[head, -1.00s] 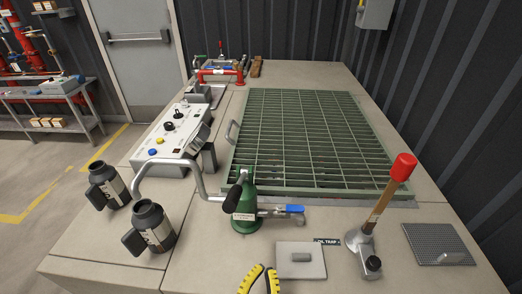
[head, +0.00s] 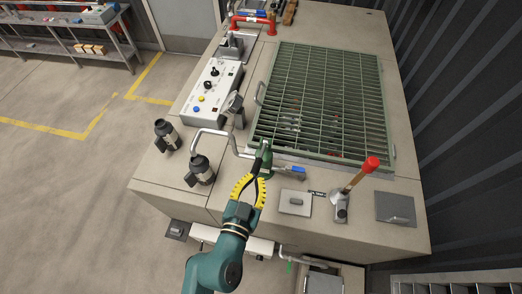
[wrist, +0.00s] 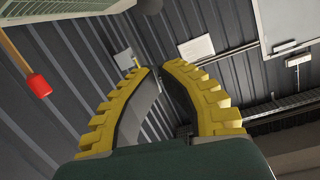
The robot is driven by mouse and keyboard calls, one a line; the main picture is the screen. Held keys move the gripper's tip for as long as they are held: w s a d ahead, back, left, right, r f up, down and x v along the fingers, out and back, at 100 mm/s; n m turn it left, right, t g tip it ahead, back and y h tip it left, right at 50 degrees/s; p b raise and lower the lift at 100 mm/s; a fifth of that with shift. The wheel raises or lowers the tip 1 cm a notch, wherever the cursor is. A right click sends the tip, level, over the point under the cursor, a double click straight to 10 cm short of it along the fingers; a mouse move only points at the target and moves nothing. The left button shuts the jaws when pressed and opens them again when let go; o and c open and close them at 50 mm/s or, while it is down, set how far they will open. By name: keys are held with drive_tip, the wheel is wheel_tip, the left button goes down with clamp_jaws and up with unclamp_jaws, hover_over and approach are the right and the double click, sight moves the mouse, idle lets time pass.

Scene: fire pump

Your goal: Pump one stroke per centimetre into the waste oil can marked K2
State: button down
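A green hand pump (head: 266,160) stands in front of the grating, with a blue valve lever (head: 292,171) on its right. A bent grey pipe (head: 214,132) runs left from it towards two dark cans with pale labels, a rear can (head: 165,135) and a front can (head: 200,172). The labels are too small to read, so I cannot tell which is K2. My gripper (head: 257,180) is in front of the pump, partly overlapping its foot in the head view. In the wrist view its yellow fingers (wrist: 160,70) converge at the tips with nothing between them.
A wooden lever with a red knob (head: 370,164) rises at the right; its knob shows in the wrist view (wrist: 39,86). A handled plate (head: 295,202) and a grey panel (head: 396,207) lie near the front edge. A control box (head: 212,90) stands left of the green grating (head: 325,100).

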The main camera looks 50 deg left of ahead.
idle(0.3)
drive_tip(key=p, duration=0.1)
hover_over(260, 164)
drive_tip(key=w, duration=0.2)
drive_tip(key=f, duration=0.2)
drive_tip(key=s+f+b, duration=0.1)
drive_tip(key=s+d+f, duration=0.1)
drive_tip(key=f, duration=0.1)
drive_tip(key=shift+s+b, duration=0.2)
drive_tip(key=shift+b, duration=0.2)
drive_tip(key=shift+s, duration=0.25)
drive_tip(key=shift+f+b, duration=0.2)
drive_tip(key=shift+b, duration=0.1)
